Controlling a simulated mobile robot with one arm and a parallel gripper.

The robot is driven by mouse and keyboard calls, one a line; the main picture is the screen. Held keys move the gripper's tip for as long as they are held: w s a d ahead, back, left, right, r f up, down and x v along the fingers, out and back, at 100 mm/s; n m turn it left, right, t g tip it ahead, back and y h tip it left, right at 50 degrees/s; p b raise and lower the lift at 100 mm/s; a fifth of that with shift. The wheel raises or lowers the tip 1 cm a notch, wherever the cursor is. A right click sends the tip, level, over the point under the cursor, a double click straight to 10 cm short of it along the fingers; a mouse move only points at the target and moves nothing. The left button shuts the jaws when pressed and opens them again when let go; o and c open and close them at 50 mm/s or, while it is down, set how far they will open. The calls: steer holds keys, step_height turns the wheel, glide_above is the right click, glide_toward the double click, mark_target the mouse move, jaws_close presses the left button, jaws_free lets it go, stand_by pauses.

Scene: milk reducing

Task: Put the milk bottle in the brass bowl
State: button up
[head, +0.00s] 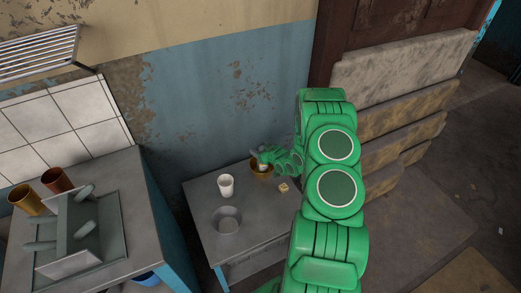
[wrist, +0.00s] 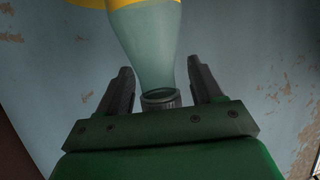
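The brass bowl (head: 261,174) stands near the back of the small grey table in the head view. My gripper (head: 259,158) is just above the bowl. A small pale shape shows in the bowl below it, likely the milk bottle (head: 262,167). In the wrist view, the grey-green bottle (wrist: 150,50) lies along the gap between the fingers (wrist: 162,85), its mouth towards the palm. A gap shows on both sides of its neck, so my gripper is open around it. A yellow strip crosses the bottle's far end; I cannot tell if it is the bowl.
A white cup (head: 226,185), a grey metal bowl (head: 227,221) and a small tan block (head: 283,187) are on the small table. A counter at left holds a grey rack (head: 72,225) and two brown-gold cups (head: 56,180). A blue wall is behind.

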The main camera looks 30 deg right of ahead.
steer(key=shift+r, duration=0.15)
steer(key=shift+s+d+r, duration=0.1)
steer(key=shift+s+r, duration=0.05)
steer(key=shift+s, duration=0.15)
steer(key=v, duration=1.1)
steer(key=shift+s, duration=0.2)
